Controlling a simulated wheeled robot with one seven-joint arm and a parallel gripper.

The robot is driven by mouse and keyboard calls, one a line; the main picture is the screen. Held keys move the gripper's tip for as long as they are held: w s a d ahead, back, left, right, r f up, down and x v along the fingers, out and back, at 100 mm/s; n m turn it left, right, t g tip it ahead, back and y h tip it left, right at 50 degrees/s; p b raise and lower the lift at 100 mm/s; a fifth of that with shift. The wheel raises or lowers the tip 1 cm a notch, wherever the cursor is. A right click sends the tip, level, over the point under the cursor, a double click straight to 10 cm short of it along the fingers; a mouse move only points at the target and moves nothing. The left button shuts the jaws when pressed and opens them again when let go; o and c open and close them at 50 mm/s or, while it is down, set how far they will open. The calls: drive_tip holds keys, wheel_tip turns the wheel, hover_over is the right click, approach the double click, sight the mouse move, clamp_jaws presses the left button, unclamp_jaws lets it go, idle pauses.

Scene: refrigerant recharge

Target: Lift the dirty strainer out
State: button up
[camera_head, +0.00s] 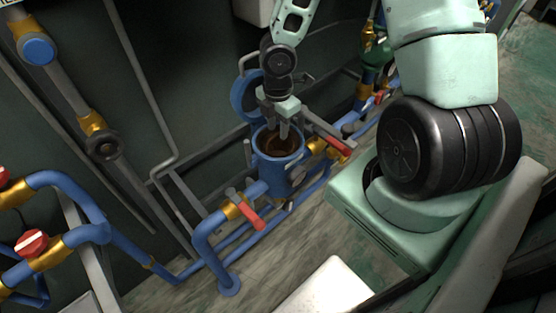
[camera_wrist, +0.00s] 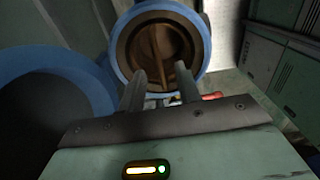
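The blue strainer housing (camera_head: 278,168) stands upright on the blue pipework with its top open. Inside it is the brown dirty strainer (camera_head: 277,144), which also shows in the wrist view (camera_wrist: 163,55) with a bar across its mouth. My gripper (camera_head: 284,134) is just above the mouth, pointing down. In the wrist view my two fingers (camera_wrist: 160,82) are apart with a gap between them, and nothing is visibly clamped. Whether the fingertips reach past the rim is hard to tell. The round blue lid (camera_head: 244,97) is swung open behind the housing.
Red-handled valves (camera_head: 246,211) and (camera_head: 332,144) flank the housing on its pipes. More blue pipes with a red valve knob (camera_head: 31,243) stand at the left. A dark wall panel is behind. The floor in front (camera_head: 260,262) is partly clear.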

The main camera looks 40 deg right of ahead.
sight(278, 138)
wheel_tip(278, 138, down, 5)
drive_tip(key=shift+f+b, duration=0.1)
drive_tip(key=shift+b, duration=0.9)
drive_tip(key=shift+c, duration=0.2)
clamp_jaws()
idle(0.5)
